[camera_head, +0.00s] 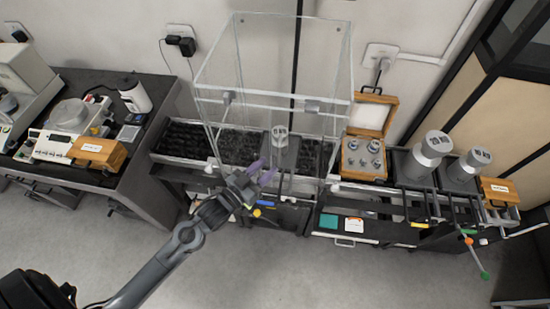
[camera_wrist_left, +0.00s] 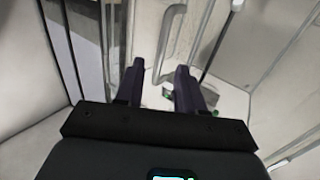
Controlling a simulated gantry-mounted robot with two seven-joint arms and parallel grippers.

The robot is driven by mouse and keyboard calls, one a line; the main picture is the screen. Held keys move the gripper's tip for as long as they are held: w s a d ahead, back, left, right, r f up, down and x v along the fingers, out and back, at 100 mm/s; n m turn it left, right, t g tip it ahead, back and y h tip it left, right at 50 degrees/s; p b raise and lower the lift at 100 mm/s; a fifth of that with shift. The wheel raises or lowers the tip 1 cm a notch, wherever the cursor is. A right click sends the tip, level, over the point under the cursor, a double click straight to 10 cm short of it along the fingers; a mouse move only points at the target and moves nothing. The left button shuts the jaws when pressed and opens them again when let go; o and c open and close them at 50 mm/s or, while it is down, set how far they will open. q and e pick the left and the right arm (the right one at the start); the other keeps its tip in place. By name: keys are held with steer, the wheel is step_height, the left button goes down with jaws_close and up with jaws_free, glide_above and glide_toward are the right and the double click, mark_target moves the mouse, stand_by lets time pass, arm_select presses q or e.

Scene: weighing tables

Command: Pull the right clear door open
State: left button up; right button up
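A tall clear case (camera_head: 343,60) stands on the middle table. The right clear door appears to be its front right pane (camera_head: 308,135), but its edges are hard to make out. My left gripper (camera_head: 262,172) is in front of the case, low and near the middle of its front. In the left wrist view its two dark fingers (camera_wrist_left: 160,78) are apart with nothing between them. A pale curved handle (camera_wrist_left: 168,45) shows just beyond the fingertips; I cannot tell whether they touch it. My right gripper is not in view.
A scale with a metal weight (camera_head: 280,137) stands inside the case. A wooden box of weights (camera_head: 363,158) stands open just right of it. Large metal cylinders (camera_head: 432,150) stand farther right. Left, another table holds instruments (camera_head: 68,118). The floor in front is clear.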

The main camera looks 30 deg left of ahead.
mark_target(278, 158)
arm_select(q)
steer(key=shift+w+d, duration=0.25)
steer(key=shift+w, duration=0.9)
steer(key=shift+w+d, duration=0.2)
steer(key=shift+w, duration=0.95)
jaws_close()
